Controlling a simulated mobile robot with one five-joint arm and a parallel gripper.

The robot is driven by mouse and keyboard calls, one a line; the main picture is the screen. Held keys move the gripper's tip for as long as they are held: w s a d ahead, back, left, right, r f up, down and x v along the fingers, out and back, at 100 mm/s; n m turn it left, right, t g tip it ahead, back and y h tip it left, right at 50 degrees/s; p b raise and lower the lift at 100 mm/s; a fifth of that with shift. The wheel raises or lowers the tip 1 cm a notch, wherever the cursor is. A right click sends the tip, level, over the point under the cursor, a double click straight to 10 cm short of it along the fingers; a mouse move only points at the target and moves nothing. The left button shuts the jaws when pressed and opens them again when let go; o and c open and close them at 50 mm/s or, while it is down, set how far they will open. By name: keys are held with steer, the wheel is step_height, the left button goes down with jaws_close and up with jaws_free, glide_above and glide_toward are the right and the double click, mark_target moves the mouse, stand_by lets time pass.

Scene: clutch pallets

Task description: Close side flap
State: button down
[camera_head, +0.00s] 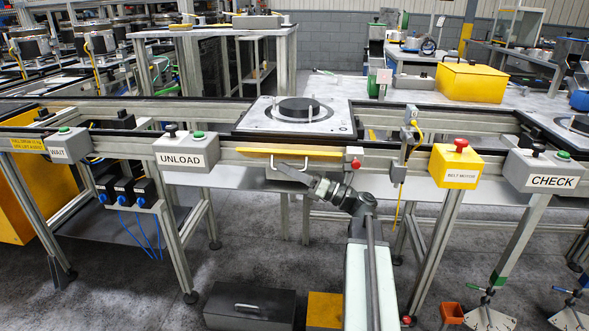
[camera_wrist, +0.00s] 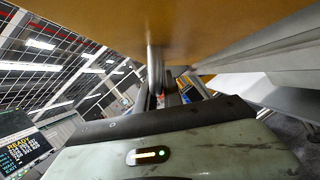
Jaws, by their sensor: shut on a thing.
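The side flap (camera_head: 262,151) shows as a thin yellow strip along the front rail of the conveyor, between the UNLOAD box and a small red button. Its pale loop handle (camera_head: 290,157) hangs at the front. My gripper (camera_head: 284,168) reaches up from the lower right and is shut on the handle. In the wrist view, the flap's broad orange-yellow face (camera_wrist: 150,20) fills the top, and the handle (camera_wrist: 153,62) runs down between my fingers. The fingertips are partly hidden there. Whether the flap sits flush in its frame cannot be told.
An UNLOAD box (camera_head: 186,154) stands left of the flap. A red button (camera_head: 355,163) and a yellow BELT MOTOR box (camera_head: 456,166) stand to its right. A pallet (camera_head: 257,121) with a dark disc lies on the belt behind. A dark case (camera_head: 249,307) lies on the floor.

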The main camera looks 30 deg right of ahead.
steer(key=shift+r, duration=0.1)
stand_by(0.3)
steer(key=c, duration=1.5)
jaws_free()
steer(key=b+v, duration=0.2)
steer(key=v, duration=0.5)
steer(key=shift+s+d+b, duration=0.25)
steer(key=shift+b, duration=0.05)
steer(key=shift+d, duration=0.1)
steer(key=w+b+v, duration=0.1)
steer(key=b+v, duration=0.2)
steer(key=v, duration=0.6)
steer(key=shift+d+f, duration=0.25)
steer(key=shift+d, duration=0.1)
